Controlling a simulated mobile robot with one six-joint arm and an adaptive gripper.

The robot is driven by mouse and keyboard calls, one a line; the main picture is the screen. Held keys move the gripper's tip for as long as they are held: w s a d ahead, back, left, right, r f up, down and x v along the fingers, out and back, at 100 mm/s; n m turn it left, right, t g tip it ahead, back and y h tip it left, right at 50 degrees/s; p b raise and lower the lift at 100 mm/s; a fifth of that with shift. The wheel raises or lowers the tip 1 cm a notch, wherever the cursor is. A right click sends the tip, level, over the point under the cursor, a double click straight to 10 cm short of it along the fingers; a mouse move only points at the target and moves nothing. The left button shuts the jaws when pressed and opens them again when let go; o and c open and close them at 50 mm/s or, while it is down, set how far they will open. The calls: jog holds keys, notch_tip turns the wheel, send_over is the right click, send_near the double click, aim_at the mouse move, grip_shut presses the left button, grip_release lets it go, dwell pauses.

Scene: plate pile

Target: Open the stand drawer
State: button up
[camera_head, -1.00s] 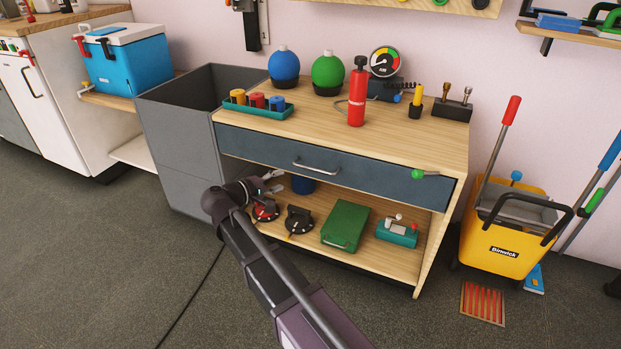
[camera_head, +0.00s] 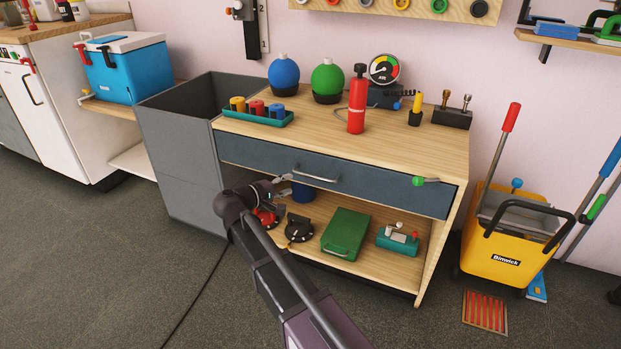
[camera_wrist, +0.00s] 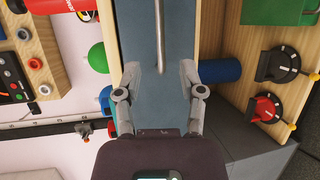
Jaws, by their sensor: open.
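The stand is a wooden workbench (camera_head: 446,146) with one blue-grey drawer (camera_head: 380,181) under its top. The drawer front looks flush with the stand, so it appears closed. A curved metal handle (camera_head: 317,175) sits at the middle of the drawer front. My gripper (camera_head: 287,185) is just left of and in front of the handle. In the wrist view my gripper (camera_wrist: 158,75) is open, with one finger on each side of the drawer front. The handle (camera_wrist: 160,40) runs vertically there, between and beyond the fingertips. Nothing is held.
A grey bin (camera_head: 180,150) stands against the stand's left side. A green case (camera_head: 345,234) and a blue cylinder (camera_head: 303,192) are on the lower shelf. A yellow mop bucket (camera_head: 500,240) stands right.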

aim_at(310, 177)
jog(key=b+x, duration=0.1)
jog(key=x, duration=0.9)
jog(key=shift+f+b, duration=0.1)
jog(key=shift+b, duration=0.2)
